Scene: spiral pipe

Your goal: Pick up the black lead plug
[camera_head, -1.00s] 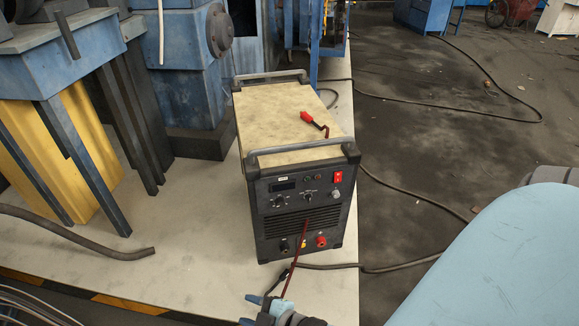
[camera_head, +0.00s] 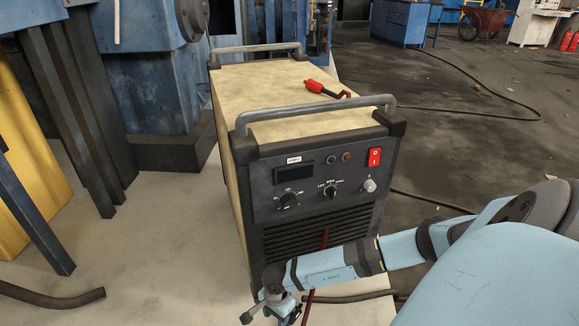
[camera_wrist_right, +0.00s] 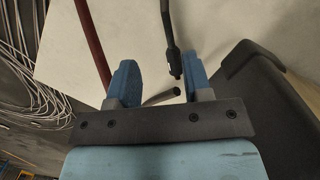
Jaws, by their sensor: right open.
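The black lead plug (camera_wrist_right: 176,64) hangs on a black cable in the right wrist view. It shows between the two blue fingertips of my right gripper (camera_wrist_right: 161,80), nearer the right finger. The fingers are apart and not closed on it. I cannot tell whether it touches the right finger. In the head view my right gripper (camera_head: 268,311) is low in front of the welding machine (camera_head: 318,175), and my own arm hides the plug there. My left gripper is not in view.
A red lead plug (camera_head: 327,89) lies on top of the machine. A dark red cable (camera_wrist_right: 91,40) runs left of my gripper in the wrist view. A short dark rod-like end (camera_wrist_right: 160,96) shows between the fingers. A dark hose (camera_head: 55,298) lies on the pale floor at left.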

